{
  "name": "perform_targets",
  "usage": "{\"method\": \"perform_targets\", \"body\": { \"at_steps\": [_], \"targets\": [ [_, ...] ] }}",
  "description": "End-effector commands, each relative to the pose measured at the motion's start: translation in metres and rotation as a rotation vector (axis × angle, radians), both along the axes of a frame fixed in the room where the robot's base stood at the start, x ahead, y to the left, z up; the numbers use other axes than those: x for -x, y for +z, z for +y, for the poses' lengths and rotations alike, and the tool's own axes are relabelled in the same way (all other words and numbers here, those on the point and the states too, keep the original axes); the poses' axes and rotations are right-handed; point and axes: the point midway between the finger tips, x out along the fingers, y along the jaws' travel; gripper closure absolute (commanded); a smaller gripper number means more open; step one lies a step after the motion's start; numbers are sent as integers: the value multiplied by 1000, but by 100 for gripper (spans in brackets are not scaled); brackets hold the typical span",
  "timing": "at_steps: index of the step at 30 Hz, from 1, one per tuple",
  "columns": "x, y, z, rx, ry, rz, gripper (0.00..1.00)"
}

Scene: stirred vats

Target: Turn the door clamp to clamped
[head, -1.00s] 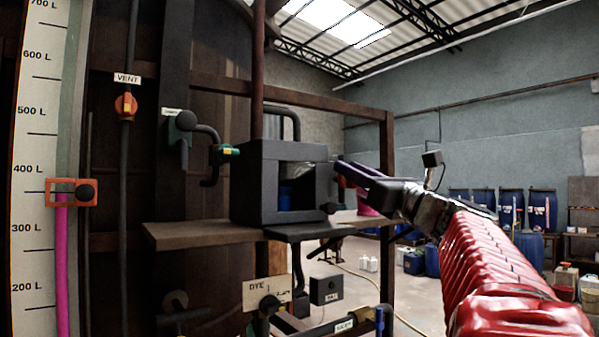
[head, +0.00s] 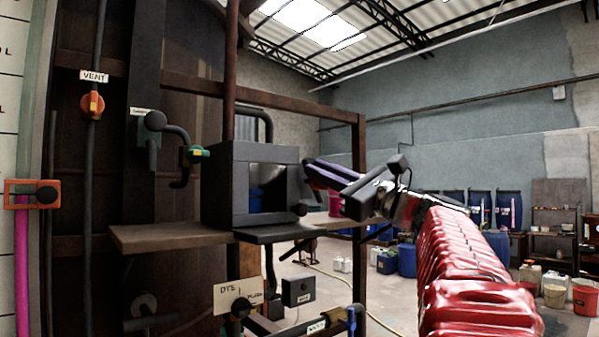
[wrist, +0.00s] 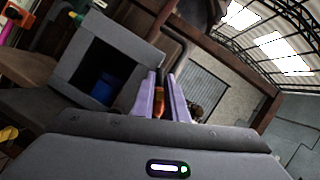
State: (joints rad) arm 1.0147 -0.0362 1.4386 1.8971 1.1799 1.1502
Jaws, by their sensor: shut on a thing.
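My gripper (head: 312,172) is beside the right side of a dark box with an open front (head: 218,185). Its lavender fingers (wrist: 162,98) are shut on a slender amber-brown thing (wrist: 159,103), mostly hidden between them. In the head view the fingers hide it.
A wooden shelf (head: 140,238) carries the box, with a dark flap (head: 285,232) at its front. An orange VENT valve (head: 93,105) and a green-tipped pipe (head: 197,153) are to the left. Blue drums (head: 480,208) stand far behind.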

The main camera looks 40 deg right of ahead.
Motion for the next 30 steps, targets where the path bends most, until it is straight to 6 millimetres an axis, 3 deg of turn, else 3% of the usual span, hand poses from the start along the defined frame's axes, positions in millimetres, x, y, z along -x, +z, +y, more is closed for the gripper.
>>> {"method": "perform_targets", "body": {
  "at_steps": [1, 30],
  "targets": [
    [-5, -11, -4, 35, 0, 18, 100],
    [-4, -22, 4, 939, -9, -11, 100]
  ]
}}
